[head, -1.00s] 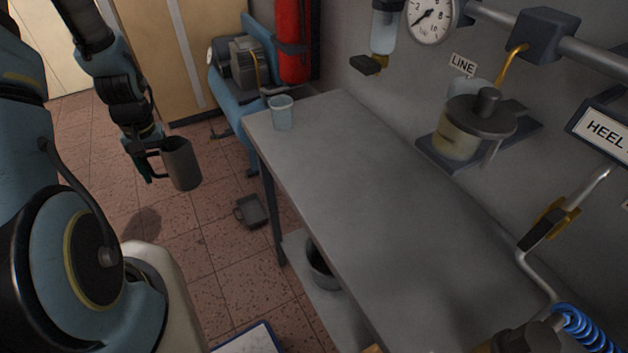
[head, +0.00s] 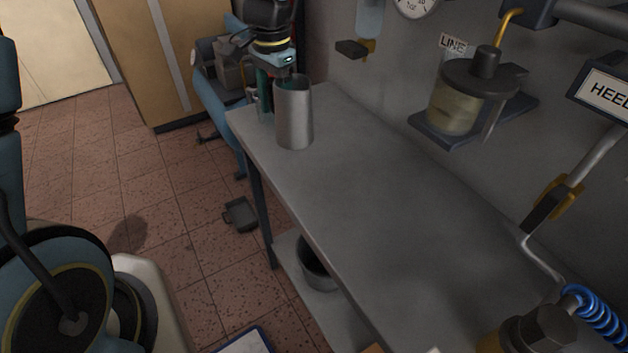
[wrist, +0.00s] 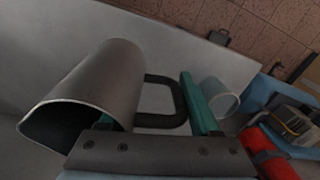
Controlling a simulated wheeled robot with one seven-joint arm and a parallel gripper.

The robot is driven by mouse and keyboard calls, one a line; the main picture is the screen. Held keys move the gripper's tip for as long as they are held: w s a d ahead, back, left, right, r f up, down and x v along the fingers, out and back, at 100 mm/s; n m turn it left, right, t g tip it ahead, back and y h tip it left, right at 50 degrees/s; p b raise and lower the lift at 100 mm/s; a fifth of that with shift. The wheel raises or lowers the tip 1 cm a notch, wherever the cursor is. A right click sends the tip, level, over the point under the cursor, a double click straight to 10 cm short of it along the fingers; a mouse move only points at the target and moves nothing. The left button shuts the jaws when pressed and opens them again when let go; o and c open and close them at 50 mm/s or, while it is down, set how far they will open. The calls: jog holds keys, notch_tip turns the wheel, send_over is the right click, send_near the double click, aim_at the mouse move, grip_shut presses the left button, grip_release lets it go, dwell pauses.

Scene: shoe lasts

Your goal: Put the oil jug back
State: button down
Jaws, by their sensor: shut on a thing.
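The oil jug (head: 293,115) is a grey metal vessel with a dark handle (wrist: 178,95). It is upright in the head view, at the far left end of the grey table (head: 370,190). I cannot tell whether its base touches the tabletop. My gripper (head: 272,88) is shut on the jug from the far left side. In the wrist view the jug (wrist: 95,88) is at the left, its open mouth toward the lower left, and the green fingers show beside the handle.
A pale blue cup (wrist: 220,97) stands on the table close beyond my gripper; it is mostly hidden in the head view. The wall holds a glass oiler (head: 455,108) and pipes on the right. The table's middle is clear. A dark bin (head: 318,265) is on the lower shelf.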

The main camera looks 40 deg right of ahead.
aim_at(298, 107)
jog(key=s, duration=0.1)
jog(key=s+d+r+m, duration=0.1)
jog(key=s+d+m, duration=0.1)
jog(key=s, duration=0.1)
jog(key=shift+d+r, duration=0.2)
jog(key=shift+r, duration=0.2)
jog(key=shift+s+f, duration=0.15)
jog(key=shift+f, duration=0.15)
notch_tip(298, 107, down, 9)
jog(key=shift+d+f+p, duration=0.1)
jog(key=shift+p, duration=0.6)
